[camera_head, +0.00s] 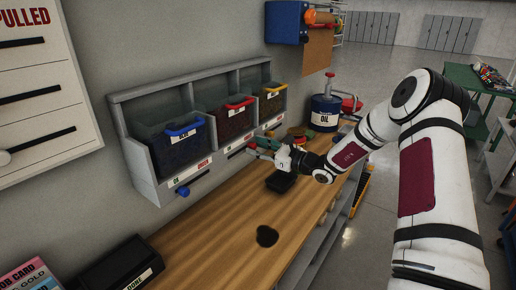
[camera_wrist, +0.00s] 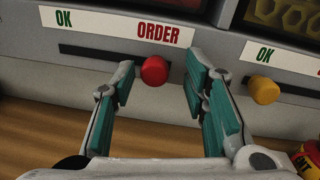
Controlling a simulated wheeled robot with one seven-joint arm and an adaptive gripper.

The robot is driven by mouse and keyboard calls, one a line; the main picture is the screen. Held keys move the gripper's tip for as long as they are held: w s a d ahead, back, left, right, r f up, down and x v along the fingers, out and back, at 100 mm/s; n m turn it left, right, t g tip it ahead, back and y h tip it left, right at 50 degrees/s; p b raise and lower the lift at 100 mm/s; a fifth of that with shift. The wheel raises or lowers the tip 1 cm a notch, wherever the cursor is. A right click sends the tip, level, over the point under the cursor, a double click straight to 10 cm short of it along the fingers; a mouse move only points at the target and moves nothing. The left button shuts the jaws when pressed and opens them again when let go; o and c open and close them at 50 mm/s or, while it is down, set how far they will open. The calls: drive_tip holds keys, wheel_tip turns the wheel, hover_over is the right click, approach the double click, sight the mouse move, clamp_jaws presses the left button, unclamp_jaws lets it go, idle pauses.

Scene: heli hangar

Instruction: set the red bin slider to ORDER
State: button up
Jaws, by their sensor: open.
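The red bin slider has a round red knob (camera_wrist: 154,70) in a dark slot (camera_wrist: 90,54) below a white label (camera_wrist: 100,22) reading OK at left and ORDER at right. The knob sits under the word ORDER, near the slot's right end. My gripper (camera_wrist: 159,80) is open, with one teal-padded finger on each side of the knob and visible gaps to it. Whether the fingertips reach past the knob is hard to tell. In the head view my gripper (camera_head: 262,147) is in front of the shelf below the red bin (camera_head: 232,117) and largely hides the slider.
The blue bin's knob (camera_head: 183,192) is at its OK end. The yellow knob (camera_wrist: 264,90) is under OK, close to my right finger. A black tray (camera_head: 281,181) and a dark round item (camera_head: 267,236) lie on the wooden bench (camera_head: 215,250). An oil can (camera_head: 324,113) stands beyond.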

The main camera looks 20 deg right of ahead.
drive_tip(key=v, duration=1.2)
drive_tip(key=shift+w, duration=0.1)
drive_tip(key=s+a+r+n+g+h, duration=0.1)
drive_tip(key=s+a+r+n+g, duration=0.3)
drive_tip(key=s+a+n+g, duration=0.4)
drive_tip(key=s+a+r+n+g, duration=0.35)
drive_tip(key=s+a+n, duration=0.3)
drive_tip(key=a, duration=0.45)
drive_tip(key=s+d+r+n+t+h, duration=0.1)
drive_tip(key=s+r+n+h, duration=0.3)
drive_tip(key=s, duration=0.6)
drive_tip(key=s+d+r+n+t+h, duration=0.1)
drive_tip(key=s+d+r+n+h, duration=0.2)
drive_tip(key=s+n, duration=0.5)
drive_tip(key=s+r+h, duration=0.1)
drive_tip(key=s+h, duration=0.1)
drive_tip(key=shift+s+h, duration=0.4)
